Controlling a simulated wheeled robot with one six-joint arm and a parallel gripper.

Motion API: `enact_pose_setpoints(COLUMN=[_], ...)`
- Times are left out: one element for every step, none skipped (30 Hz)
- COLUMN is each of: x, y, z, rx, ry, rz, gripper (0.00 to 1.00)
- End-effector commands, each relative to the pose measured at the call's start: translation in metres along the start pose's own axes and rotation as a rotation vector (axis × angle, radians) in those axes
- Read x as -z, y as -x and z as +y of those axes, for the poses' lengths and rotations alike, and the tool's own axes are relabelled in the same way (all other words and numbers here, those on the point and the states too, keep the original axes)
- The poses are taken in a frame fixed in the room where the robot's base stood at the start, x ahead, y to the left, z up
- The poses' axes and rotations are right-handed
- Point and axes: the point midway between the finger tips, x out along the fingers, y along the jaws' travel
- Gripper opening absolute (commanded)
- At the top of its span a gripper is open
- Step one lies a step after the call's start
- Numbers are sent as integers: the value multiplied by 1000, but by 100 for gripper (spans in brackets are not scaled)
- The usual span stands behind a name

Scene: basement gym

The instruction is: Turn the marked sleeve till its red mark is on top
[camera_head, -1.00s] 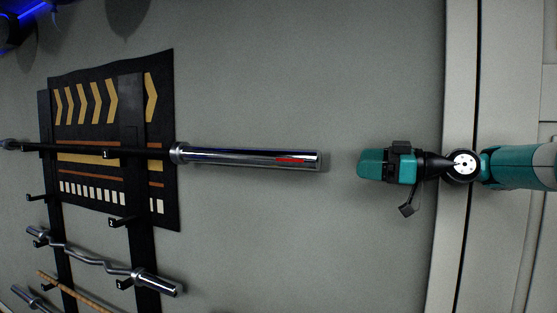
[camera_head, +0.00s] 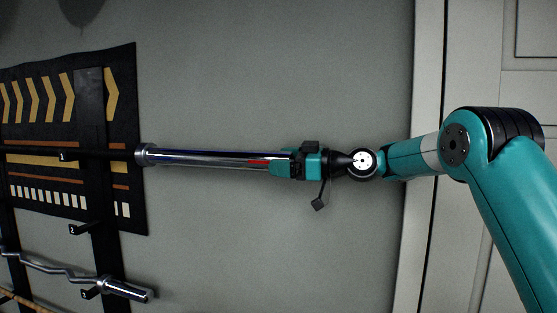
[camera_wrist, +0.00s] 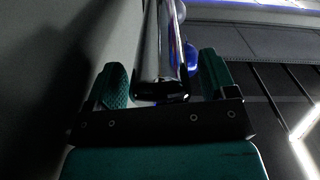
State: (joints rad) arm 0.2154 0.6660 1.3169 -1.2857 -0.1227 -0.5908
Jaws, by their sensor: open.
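The marked sleeve (camera_head: 215,159) is a shiny chrome cylinder on the end of a barbell held level along the wall. Its red mark (camera_head: 259,162) is a short stripe on the side facing the head camera, near the free end. My gripper (camera_head: 283,163) is at that free end, in line with the sleeve. In the wrist view the sleeve (camera_wrist: 158,50) lies between my two open fingers (camera_wrist: 160,82), with gaps on both sides. The sleeve's very end is hidden by my gripper in the head view. The red mark is not visible in the wrist view.
A black rack upright (camera_head: 97,130) with numbered hooks carries the bar in front of a patterned wall panel (camera_head: 122,140). A curl bar (camera_head: 60,272) hangs below. The grey wall (camera_head: 280,80) around my gripper is clear. A pale door frame (camera_head: 432,70) stands to the right.

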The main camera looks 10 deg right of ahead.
Motion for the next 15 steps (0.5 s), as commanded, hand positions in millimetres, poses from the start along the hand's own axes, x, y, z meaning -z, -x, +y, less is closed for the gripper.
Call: enact_pose_setpoints(x=[0, 0, 0, 0, 0, 0, 0, 0, 0, 0, 0, 0, 0, 0, 0], y=[0, 0, 0, 0, -1, -1, -1, -1, -1, -1, -1, -1, -1, -1, -1], z=[0, 0, 0, 0, 0, 0, 0, 0, 0, 0, 0, 0, 0, 0, 0], rx=[0, 0, 0, 1, 1, 1, 1, 1, 1, 1, 1, 1, 1, 1, 1], ry=[0, 0, 0, 0, 0, 0, 0, 0, 0, 0, 0, 0, 0, 0, -1], rz=[0, 0, 0, 0, 0, 0, 0, 0, 0, 0, 0, 0, 0, 0, 0], gripper=[78, 78, 78, 78, 78, 71, 64, 57, 48, 41, 34, 29, 29, 29, 29])
